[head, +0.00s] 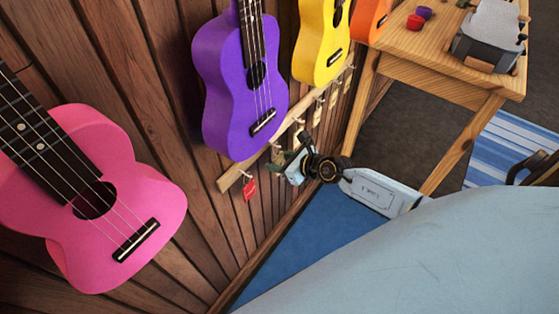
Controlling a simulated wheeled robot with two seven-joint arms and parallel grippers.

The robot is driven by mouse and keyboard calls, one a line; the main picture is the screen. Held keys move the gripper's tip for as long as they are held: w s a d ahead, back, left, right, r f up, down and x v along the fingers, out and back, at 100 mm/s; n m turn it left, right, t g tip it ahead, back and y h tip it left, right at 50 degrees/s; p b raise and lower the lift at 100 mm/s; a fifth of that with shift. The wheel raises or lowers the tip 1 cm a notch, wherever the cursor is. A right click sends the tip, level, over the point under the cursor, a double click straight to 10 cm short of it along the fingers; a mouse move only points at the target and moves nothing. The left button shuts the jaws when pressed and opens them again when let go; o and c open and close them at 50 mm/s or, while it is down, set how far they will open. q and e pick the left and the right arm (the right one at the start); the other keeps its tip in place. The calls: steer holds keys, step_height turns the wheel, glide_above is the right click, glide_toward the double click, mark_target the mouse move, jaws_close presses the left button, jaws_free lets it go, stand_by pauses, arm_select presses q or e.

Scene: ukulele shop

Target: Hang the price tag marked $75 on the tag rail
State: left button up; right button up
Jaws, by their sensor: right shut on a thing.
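The wooden tag rail (231,177) runs along the plank wall below the ukuleles and has small pegs. A red tag (250,189) hangs at its near left end, and several pale tags (317,111) hang farther along it. The marks on the tags are too small to read, so I cannot tell which is $75. My right gripper (291,171) is just in front of the rail, right of the red tag. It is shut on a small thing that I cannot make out. My left gripper is not in view.
Pink (120,195), purple (225,75), yellow (318,45) and orange (368,20) ukuleles hang on the wall. A wooden table (425,52) at the upper right bears a grey container (488,40) and small red and purple items. A blue mat (325,222) lies below the rail.

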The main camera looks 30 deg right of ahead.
steer(key=o, duration=1)
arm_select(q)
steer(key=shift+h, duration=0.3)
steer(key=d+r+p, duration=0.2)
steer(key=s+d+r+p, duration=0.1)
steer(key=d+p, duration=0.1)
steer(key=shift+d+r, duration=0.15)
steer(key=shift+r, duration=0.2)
arm_select(e)
steer(key=v, duration=1.3)
steer(key=shift+s+r, duration=0.1)
steer(key=shift+s, duration=0.1)
